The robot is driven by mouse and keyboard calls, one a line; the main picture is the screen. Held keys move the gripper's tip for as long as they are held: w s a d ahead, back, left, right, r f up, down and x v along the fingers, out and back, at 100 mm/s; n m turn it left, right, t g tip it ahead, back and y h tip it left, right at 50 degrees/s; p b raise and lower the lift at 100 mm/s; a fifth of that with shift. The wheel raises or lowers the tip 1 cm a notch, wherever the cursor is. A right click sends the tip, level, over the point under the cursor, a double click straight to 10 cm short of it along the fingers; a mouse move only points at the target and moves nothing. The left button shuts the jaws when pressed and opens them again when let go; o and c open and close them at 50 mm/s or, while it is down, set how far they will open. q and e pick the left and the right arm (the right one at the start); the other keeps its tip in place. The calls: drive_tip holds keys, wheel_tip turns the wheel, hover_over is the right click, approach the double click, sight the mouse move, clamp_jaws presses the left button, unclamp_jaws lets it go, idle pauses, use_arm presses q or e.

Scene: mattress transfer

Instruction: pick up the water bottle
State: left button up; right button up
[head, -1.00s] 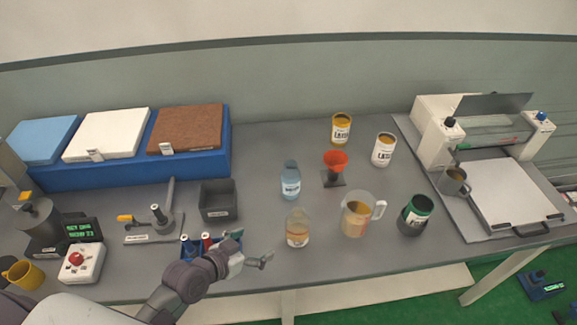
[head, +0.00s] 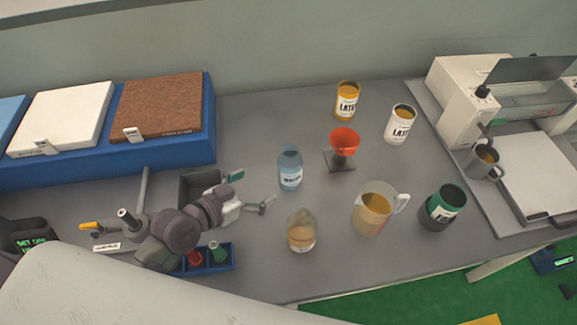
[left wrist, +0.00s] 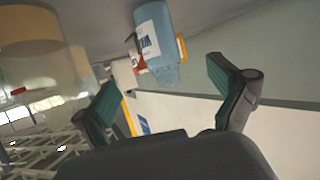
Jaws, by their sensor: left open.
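The water bottle (head: 290,170) is clear blue with a white label. It stands upright on the grey table, near the middle of the head view. My left gripper (head: 252,190) is open and empty, just left of the bottle and apart from it. In the left wrist view the water bottle (left wrist: 157,38) shows at the top, beyond and between the two spread fingers of my left gripper (left wrist: 162,76). My right gripper is not in view.
A squat amber bottle (head: 301,232) stands in front of the water bottle. A measuring jug (head: 372,210), a red funnel (head: 343,143) on a stand and several cans stand to the right. A dark bin (head: 196,188) and a blue vial rack (head: 219,267) lie near my left arm.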

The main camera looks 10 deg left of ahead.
sight(284, 158)
use_arm(q)
drive_tip(key=p+x, duration=0.1)
drive_tip(key=x, duration=0.6)
drive_tip(key=shift+w+d, duration=0.25)
drive_tip(key=shift+d, duration=0.05)
drive_tip(key=p+x, duration=0.1)
drive_tip(key=x, duration=0.5)
drive_tip(key=shift+s+a, duration=0.1)
drive_tip(key=shift+c, duration=0.4)
drive_tip(key=shift+c, duration=1.2)
drive_tip(key=shift+r, duration=0.1)
drive_tip(key=c, duration=1.3)
drive_tip(key=shift+r, duration=0.15)
drive_tip(key=shift+r, duration=4.8)
